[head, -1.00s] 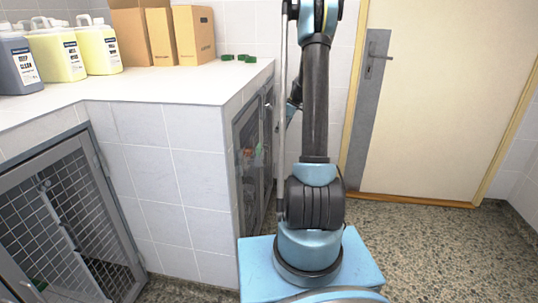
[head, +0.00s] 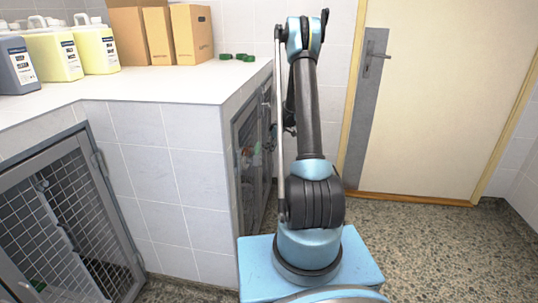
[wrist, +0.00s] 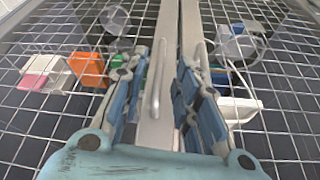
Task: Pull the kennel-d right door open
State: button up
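In the wrist view, my gripper (wrist: 160,68) is open, its two blue fingers apart in front of a pair of wire-mesh doors. A pale upright bar handle (wrist: 155,85) shows between the fingers; I cannot tell whether either finger touches it. A second curved handle (wrist: 206,58) is on the right mesh door (wrist: 285,85), partly hidden by the right finger. The two door frames meet near the middle, and the doors look closed. In the head view, mesh kennel doors (head: 243,150) show at a steep angle beside my arm, which hides part of them; the gripper is mostly hidden there.
Behind the mesh are an orange item (wrist: 88,69) and a white container (wrist: 238,108). A tiled counter (head: 150,86) with jugs and boxes stands left, with another mesh kennel door (head: 70,225) below. A closed room door (head: 440,100) stands right. Speckled floor (head: 440,250) is clear there.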

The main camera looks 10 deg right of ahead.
jog(key=shift+x, duration=1.75)
grip_shut()
jog(key=shift+s, duration=0.15)
